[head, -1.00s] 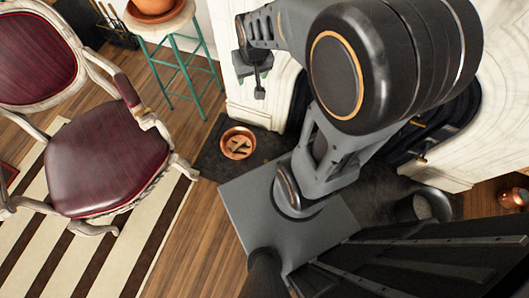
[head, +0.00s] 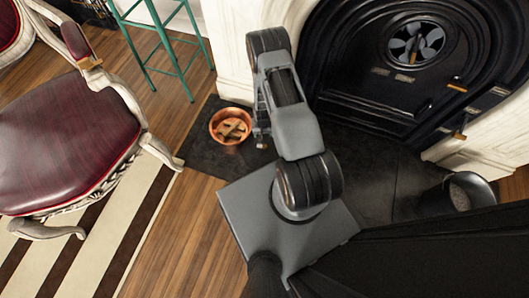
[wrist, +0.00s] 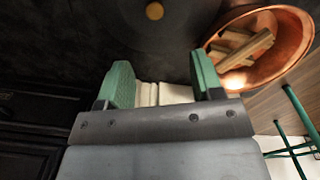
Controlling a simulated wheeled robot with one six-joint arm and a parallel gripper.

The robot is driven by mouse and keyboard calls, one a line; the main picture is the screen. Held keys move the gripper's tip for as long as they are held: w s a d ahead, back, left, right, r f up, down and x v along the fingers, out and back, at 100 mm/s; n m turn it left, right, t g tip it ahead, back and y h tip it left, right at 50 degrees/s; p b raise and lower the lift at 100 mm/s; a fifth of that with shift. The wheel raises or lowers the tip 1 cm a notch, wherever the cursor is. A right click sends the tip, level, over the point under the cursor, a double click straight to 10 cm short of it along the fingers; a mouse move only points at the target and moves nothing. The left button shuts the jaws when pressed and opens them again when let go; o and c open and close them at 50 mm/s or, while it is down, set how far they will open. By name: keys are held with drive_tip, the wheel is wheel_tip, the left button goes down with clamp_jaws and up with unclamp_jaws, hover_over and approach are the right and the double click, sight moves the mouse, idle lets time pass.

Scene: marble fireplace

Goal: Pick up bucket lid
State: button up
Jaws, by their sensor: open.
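I cannot make out a whole bucket lid in either view. A small round brass-coloured knob (wrist: 154,11) shows against a dark surface at the top of the wrist view. I cannot tell whether it belongs to the lid. My gripper (wrist: 161,68) is open, its two green fingers apart, with nothing seen held between them. In the head view it points down beside the copper bucket (head: 217,137), on that bucket's right, and is partly hidden by my arm. The copper bucket holds wood pieces and also shows in the wrist view (wrist: 308,38). A dark bucket (head: 490,193) stands open at the right.
The black fireplace (head: 350,75) with its marble surround stands behind the dark hearth (head: 380,175). A red chair (head: 65,150) is at the left, and a green-legged stool (head: 152,50) is at the upper left. Wood floor (head: 170,235) is free between chair and hearth.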

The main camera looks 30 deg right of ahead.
sight(265, 146)
wheel_tip(265, 146, down, 9)
drive_tip(key=b, duration=0.3)
drive_tip(key=shift+s, duration=0.15)
drive_tip(key=f+b, duration=0.2)
drive_tip(key=f, duration=0.1)
drive_tip(key=f+b, duration=0.2)
drive_tip(key=shift+s+d+f, duration=0.2)
drive_tip(key=shift+s+d, duration=0.05)
drive_tip(key=shift+r, duration=0.1)
clamp_jaws()
drive_tip(key=shift+r, duration=0.1)
